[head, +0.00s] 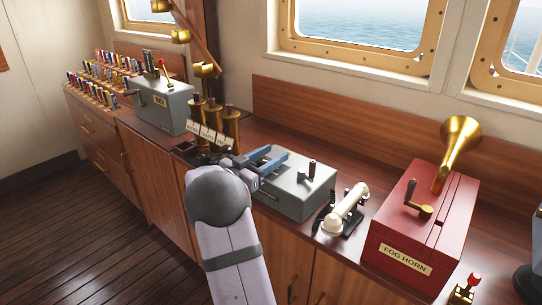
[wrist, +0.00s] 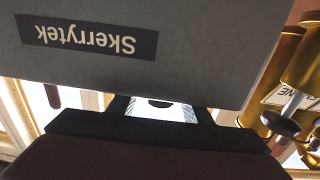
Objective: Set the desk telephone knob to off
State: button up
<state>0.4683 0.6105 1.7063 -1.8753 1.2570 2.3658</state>
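A pale telephone handset (head: 347,208) lies on a dark base on the counter, right of a grey box (head: 290,196). I cannot make out a telephone knob or its setting. The grey box has a dark upright knob (head: 312,167) and a small lever on its top. My gripper (head: 277,156) has two blue fingers spread apart, with nothing seen between them. It is over the back left part of the grey box, left of the handset; whether it touches the box is unclear. In the wrist view, a grey surface with an upside-down "Skerrytek" label (wrist: 88,36) fills the top.
A red fog horn box (head: 425,225) with crank and brass horn stands right of the handset. Brass cylinders (head: 212,120) stand left of my gripper, with another grey box (head: 163,105) beyond. The brass parts (wrist: 300,80) also show in the wrist view. A wooden panel runs behind.

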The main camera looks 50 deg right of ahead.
aim_at(259, 163)
jog(key=c, duration=1)
jog(key=shift+f, duration=0.1)
jog(key=b, duration=0.3)
jog(key=shift+f+t, duration=0.2)
jog(key=shift+t, duration=0.1)
jog(key=n+t+b, duration=0.1)
jog(key=b, duration=0.2)
jog(key=shift+w+b, duration=0.2)
jog(key=shift+b, duration=0.15)
jog(key=shift+r+n+t+b, duration=0.3)
jog(key=shift+t+b, duration=0.1)
jog(key=shift+b, duration=0.2)
jog(key=o, duration=1.1)
jog(key=shift+a, duration=0.2)
jog(key=shift+s+a+b, duration=0.2)
jog(key=shift+a+b, duration=0.1)
jog(key=shift+a, duration=1.5)
jog(key=shift+s+a+b, duration=0.15)
jog(key=shift+a+b, duration=0.15)
jog(key=shift+a, duration=1.45)
